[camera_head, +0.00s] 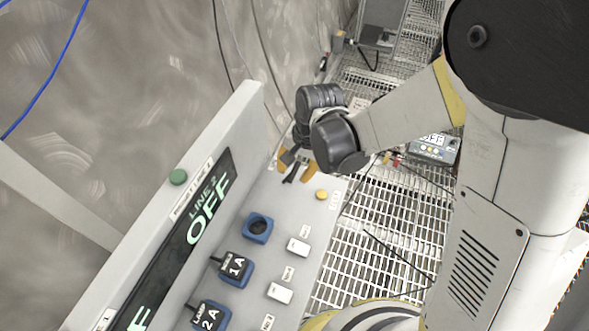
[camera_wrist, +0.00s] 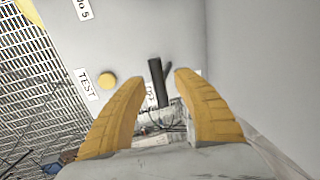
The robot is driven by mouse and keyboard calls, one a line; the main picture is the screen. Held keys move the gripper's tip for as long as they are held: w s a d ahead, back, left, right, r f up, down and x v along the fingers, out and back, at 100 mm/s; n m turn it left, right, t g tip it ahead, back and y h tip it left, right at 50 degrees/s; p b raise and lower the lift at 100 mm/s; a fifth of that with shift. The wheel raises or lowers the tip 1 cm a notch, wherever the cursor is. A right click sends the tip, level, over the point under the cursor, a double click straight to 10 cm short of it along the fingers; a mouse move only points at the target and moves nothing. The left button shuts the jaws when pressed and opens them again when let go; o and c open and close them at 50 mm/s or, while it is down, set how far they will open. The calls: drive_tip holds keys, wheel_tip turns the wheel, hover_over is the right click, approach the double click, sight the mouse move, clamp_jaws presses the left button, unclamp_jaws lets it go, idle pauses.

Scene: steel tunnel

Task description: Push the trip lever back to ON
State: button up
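The trip lever (camera_wrist: 156,78), a black bar, stands out from the grey panel in the wrist view. It shows between the two yellow fingertips of my gripper (camera_wrist: 166,82), with a gap on each side. Its label beside it is partly covered. My gripper (camera_head: 297,170) also shows in the head view, low over the far end of the panel, with its fingers apart. The lever is hard to tell from the dark gripper parts there. The display (camera_head: 203,212) on the panel reads LINE 2 OFF.
A yellow TEST button (camera_wrist: 107,81) sits left of the lever; it also shows in the head view (camera_head: 321,194). Blue sockets, one empty (camera_head: 257,228) and two with plugs, and white switches (camera_head: 297,246) line the nearer panel. A wall with a green button (camera_head: 178,177) rises alongside.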

clamp_jaws()
drive_tip(key=shift+w+a+r+g+h, duration=0.15)
drive_tip(key=shift+w+a+g+h, duration=0.1)
drive_tip(key=shift+a+h, duration=0.3)
drive_tip(key=shift+w+a+r+g+h, duration=0.1)
drive_tip(key=shift+a+g+h, duration=0.2)
drive_tip(key=shift+h, duration=0.45)
unclamp_jaws()
drive_tip(key=shift+r, duration=0.1)
wheel_tip(320, 180, up, 12)
drive_tip(key=shift+a, duration=0.3)
